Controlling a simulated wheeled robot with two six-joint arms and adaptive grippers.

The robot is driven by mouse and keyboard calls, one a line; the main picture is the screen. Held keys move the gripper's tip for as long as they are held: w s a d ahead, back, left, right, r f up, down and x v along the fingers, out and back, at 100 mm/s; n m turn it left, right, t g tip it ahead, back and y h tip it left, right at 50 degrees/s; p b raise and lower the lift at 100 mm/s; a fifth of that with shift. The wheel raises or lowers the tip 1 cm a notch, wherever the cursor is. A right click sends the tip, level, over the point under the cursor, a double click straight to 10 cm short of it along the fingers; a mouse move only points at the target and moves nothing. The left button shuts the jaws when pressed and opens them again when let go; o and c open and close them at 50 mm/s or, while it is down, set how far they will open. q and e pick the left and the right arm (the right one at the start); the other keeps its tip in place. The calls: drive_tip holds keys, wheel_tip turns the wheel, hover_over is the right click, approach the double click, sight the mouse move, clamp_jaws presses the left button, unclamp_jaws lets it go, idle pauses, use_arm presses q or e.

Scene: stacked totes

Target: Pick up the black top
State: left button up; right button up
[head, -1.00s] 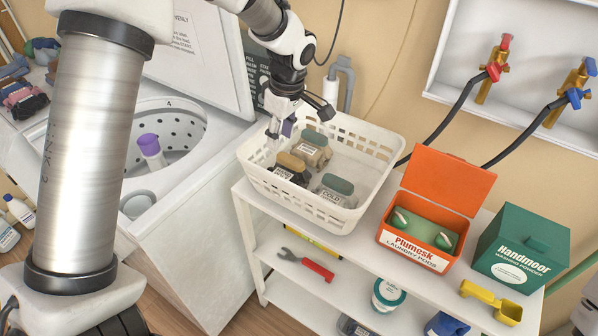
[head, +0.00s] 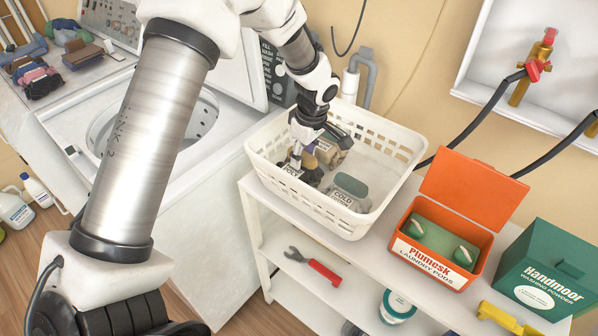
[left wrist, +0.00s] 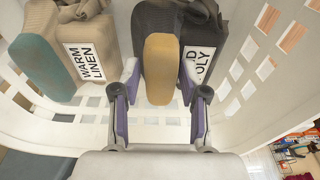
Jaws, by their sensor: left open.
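The black top (left wrist: 207,40) is a folded dark bundle with an ochre rounded part and a white label, partly legible as "POLY". It lies in the white basket (head: 395,190); in the head view the black top (head: 313,177) is partly hidden by my left gripper (head: 302,150). My left gripper is open and reaches down into the basket. In the left wrist view its fingers (left wrist: 162,97) stand on either side of the ochre part, the right one close to the label. I cannot tell whether they touch the bundle. My right gripper is not in view.
A beige "WARM LINEN" bundle (left wrist: 92,45) with a teal part lies beside the black top. A grey "COLD COTTON" bundle (head: 348,190) lies in front. An orange pods box (head: 430,252) and green powder box (head: 545,265) stand right of the basket. A washer is left.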

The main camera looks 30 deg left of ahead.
use_arm(q)
drive_tip(key=shift+s, duration=0.1)
clamp_jaws()
drive_tip(key=shift+r, duration=0.1)
